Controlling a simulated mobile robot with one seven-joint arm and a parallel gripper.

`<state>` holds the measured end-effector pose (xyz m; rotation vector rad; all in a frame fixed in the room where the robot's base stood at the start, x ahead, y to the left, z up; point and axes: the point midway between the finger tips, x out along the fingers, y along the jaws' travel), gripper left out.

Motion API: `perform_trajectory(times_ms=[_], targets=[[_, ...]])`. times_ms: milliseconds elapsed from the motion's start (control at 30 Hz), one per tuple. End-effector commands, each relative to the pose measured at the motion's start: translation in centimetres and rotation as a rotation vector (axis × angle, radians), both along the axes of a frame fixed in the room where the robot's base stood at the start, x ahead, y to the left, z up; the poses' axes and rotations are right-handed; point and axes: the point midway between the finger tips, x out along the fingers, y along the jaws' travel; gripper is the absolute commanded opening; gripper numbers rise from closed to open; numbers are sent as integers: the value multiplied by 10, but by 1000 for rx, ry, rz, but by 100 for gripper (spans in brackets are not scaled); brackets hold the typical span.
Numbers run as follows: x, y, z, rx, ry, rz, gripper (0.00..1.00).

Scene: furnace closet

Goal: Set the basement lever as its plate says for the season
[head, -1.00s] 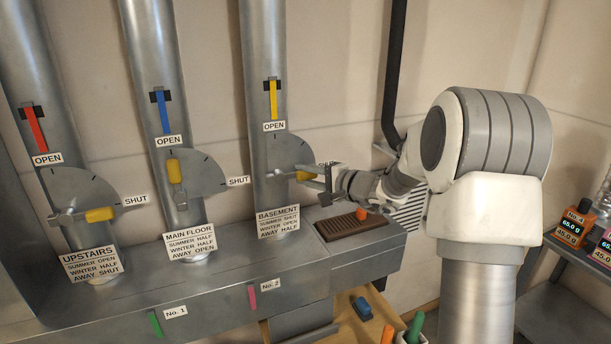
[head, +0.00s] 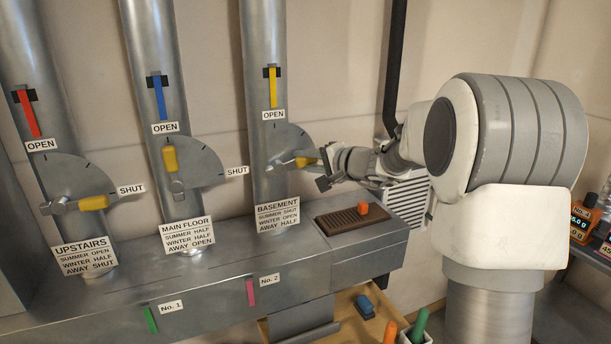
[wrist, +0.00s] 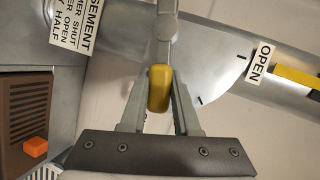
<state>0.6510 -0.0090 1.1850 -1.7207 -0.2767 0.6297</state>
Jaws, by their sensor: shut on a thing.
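The basement lever has a yellow handle (head: 305,162) and points right, roughly level, from its pivot on the right-hand duct. My gripper (head: 318,166) is shut on that handle; the wrist view shows the yellow handle (wrist: 159,88) between both fingers. The dial's OPEN label (head: 273,115) is above the pivot. A white label (wrist: 148,113) behind the handle is mostly hidden by my fingers. The basement plate (head: 277,216) reads summer shut, winter open, away half. I see no sign of the season.
The main floor lever (head: 170,158) points up; the upstairs lever (head: 92,202) points right toward SHUT. An orange block (head: 362,208) sits on a brown grate (head: 338,222) below my gripper. A louvred vent (head: 408,200) is behind my arm.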

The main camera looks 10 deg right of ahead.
Motion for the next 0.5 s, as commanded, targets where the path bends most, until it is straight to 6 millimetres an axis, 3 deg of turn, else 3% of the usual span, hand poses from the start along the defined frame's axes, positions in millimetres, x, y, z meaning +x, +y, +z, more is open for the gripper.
perform_trajectory(times_ms=[500], targets=[[-2, 10, 22, -400, -82, -2, 0]])
